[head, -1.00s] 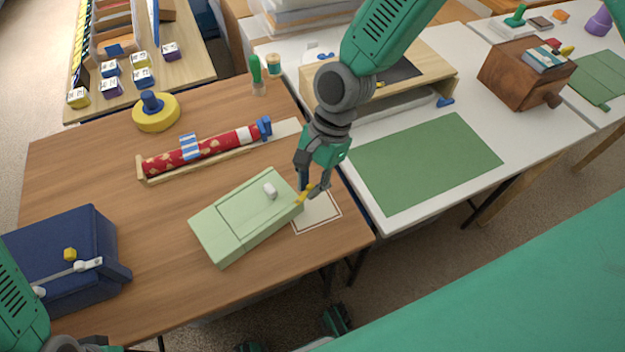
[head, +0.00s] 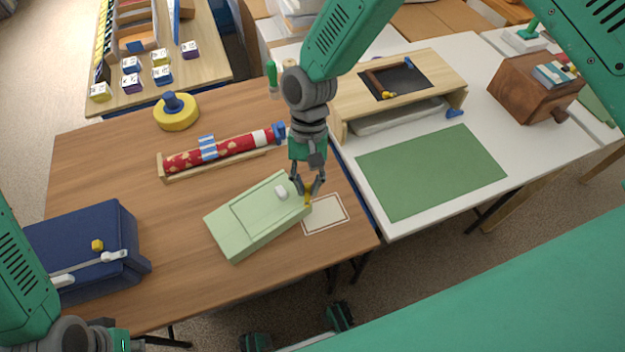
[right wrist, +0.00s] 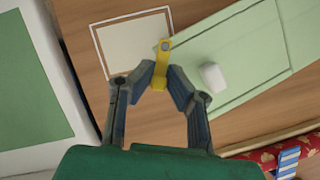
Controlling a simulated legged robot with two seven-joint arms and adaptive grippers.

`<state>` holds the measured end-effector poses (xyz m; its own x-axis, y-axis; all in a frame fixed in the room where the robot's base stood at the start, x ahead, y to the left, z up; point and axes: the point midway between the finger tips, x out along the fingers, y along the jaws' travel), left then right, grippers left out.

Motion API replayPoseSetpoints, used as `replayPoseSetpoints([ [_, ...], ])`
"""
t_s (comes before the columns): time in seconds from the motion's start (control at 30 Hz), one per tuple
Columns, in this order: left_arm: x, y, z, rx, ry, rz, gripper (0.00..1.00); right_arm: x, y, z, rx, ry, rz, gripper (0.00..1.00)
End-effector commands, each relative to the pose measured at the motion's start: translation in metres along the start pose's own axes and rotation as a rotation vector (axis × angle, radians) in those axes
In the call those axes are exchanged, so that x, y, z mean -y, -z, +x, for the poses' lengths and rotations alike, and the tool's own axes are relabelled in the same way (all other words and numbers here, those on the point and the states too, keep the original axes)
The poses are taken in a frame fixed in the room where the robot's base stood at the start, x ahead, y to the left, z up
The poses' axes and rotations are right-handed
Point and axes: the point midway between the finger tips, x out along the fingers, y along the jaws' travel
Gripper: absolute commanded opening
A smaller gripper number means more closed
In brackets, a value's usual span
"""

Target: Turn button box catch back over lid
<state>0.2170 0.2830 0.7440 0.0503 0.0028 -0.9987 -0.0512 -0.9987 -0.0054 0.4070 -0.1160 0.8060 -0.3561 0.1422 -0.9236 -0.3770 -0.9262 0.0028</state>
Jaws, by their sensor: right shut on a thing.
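The pale green button box (head: 240,240) lies on the brown table in the head view, and its lid (head: 265,212) is closed with a white knob (head: 281,193) on top. The yellow catch (head: 308,196) is at the box's right end. In the right wrist view, the catch (right wrist: 164,60) runs from a round pivot at the box's edge to my fingertips and sticks out past the box. My right gripper (right wrist: 158,84) is shut on the catch's free end. My left arm shows at the lower left, but its fingers are out of view.
A red patterned roll (head: 235,146) in a wooden holder lies behind the box. A navy box (head: 85,235) stands at left. Bare table lies between the navy and green boxes.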

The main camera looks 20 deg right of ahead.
Motion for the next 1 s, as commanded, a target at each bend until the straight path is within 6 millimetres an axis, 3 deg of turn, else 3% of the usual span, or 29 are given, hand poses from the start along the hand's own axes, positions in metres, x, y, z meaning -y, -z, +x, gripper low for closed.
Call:
replayPoseSetpoints([
  [0.5,0.000,0.000,-0.007,0.000,0.000,0.000,0.00,0.015,-0.002,0.001,-0.002,-0.150,-0.362,0.00],
  [1.0,0.000,0.000,-0.008,0.000,0.000,0.000,0.00,0.018,-0.004,0.002,-0.001,-0.190,-0.461,0.00],
])
